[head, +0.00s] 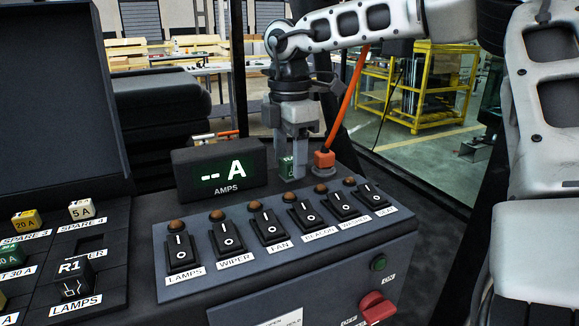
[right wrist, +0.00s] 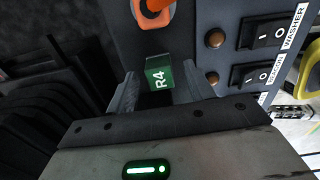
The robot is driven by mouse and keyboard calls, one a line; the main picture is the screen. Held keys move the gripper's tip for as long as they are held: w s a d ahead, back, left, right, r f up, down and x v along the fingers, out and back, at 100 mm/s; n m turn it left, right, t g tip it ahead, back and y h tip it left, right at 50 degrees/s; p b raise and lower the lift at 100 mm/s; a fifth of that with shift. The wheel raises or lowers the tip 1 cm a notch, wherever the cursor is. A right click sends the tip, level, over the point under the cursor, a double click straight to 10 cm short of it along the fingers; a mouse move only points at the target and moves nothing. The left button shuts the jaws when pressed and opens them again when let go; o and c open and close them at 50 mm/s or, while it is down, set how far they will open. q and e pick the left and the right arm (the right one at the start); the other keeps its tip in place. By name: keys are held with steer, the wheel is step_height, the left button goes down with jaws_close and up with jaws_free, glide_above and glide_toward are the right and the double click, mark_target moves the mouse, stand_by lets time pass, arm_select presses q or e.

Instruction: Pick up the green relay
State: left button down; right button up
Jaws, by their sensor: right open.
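The green relay, marked R4, stands on the dark console behind the switch panel; in the head view the relay (head: 286,167) is partly covered by my right gripper. My right gripper (head: 295,160) points straight down over it, with its fingers low around it. In the right wrist view the relay (right wrist: 158,77) sits between the two open fingers of my right gripper (right wrist: 160,92), with a gap visible on the right side. Whether a finger touches it on the left I cannot tell. My left gripper is not in view.
A row of rocker switches (head: 270,228) lies in front. The fuse box (head: 60,250) with relay R1 (head: 74,279) is at left.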

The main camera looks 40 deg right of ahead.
steer(key=c, duration=1.1)
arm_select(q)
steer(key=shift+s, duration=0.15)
arm_select(e)
steer(key=shift+r, duration=0.1)
steer(key=shift+r, duration=0.6)
arm_select(q)
steer(key=b, duration=0.1)
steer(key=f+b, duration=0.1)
steer(key=b, duration=0.1)
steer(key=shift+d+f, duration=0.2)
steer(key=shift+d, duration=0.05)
arm_select(e)
steer(key=s+a+r, duration=0.3)
steer(key=r, duration=0.1)
steer(key=s+a+r, duration=0.3)
steer(key=a, duration=0.1)
steer(key=s+a+r, duration=0.3)
steer(key=r, duration=0.1)
steer(key=shift+s+a+r, duration=0.15)
steer(key=shift+s+r, duration=0.15)
steer(key=shift+r, duration=0.05)
